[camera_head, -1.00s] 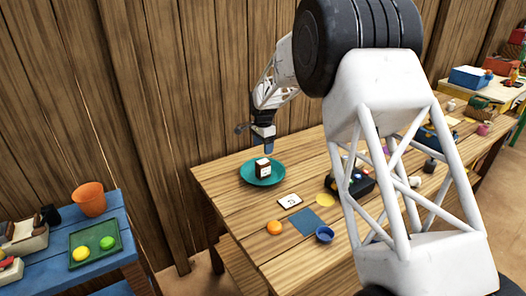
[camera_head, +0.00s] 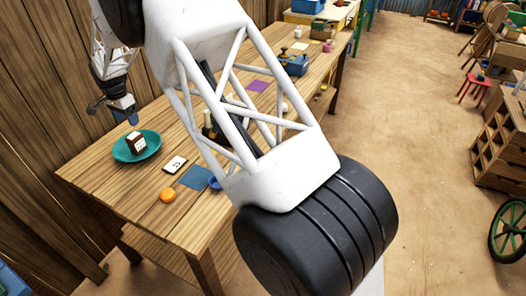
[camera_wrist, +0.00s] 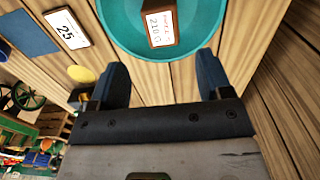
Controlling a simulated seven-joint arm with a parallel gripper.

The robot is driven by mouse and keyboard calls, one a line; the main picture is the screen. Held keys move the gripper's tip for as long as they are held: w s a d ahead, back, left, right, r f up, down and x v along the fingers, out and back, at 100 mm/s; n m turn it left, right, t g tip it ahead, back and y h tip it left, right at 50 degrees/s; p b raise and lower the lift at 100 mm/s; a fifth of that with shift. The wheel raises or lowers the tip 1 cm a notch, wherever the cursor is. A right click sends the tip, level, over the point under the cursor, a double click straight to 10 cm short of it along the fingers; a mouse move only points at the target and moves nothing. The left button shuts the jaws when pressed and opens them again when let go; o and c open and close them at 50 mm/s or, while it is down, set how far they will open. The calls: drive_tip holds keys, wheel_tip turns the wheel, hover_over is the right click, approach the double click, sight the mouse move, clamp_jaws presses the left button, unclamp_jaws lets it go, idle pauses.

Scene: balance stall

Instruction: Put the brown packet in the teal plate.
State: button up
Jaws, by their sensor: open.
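The brown packet (camera_head: 136,142), with a white label, stands in the teal plate (camera_head: 122,154) near the left end of the wooden table. In the wrist view its label reads 210 G, and the packet (camera_wrist: 161,24) rests inside the plate (camera_wrist: 118,38). My gripper (camera_head: 127,117) is above the plate's far side in the head view. In the wrist view my gripper (camera_wrist: 160,80) has its two blue fingers spread apart with nothing between them. The packet is beyond the fingertips, apart from them.
A white card (camera_head: 175,165) marked 25, an orange round thing (camera_head: 168,195) and a blue square (camera_head: 196,178) lie near the plate. A blue cup (camera_head: 214,183) is partly hidden by my arm. A wooden wall (camera_head: 40,130) stands close on the left.

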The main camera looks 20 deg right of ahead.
drive_tip(key=s+d+r+n+t, duration=0.1)
drive_tip(key=s+d+r+n, duration=0.1)
drive_tip(key=s+d+r, duration=0.9)
drive_tip(key=s+d+r+n, duration=0.2)
drive_tip(key=s+d+r, duration=0.7)
drive_tip(key=s+d, duration=0.4)
drive_tip(key=s+d+f+n, duration=0.1)
drive_tip(key=s+d, duration=0.4)
drive_tip(key=s, duration=0.6)
drive_tip(key=s+d+f+n+t, duration=0.1)
drive_tip(key=s+d, duration=0.4)
drive_tip(key=s, duration=0.6)
drive_tip(key=s+d+f+n, duration=0.1)
drive_tip(key=s+d, duration=0.4)
drive_tip(key=s, duration=0.5)
drive_tip(key=shift+s+n+t, duration=0.3)
drive_tip(key=shift+s+n, duration=0.1)
drive_tip(key=shift+n, duration=0.5)
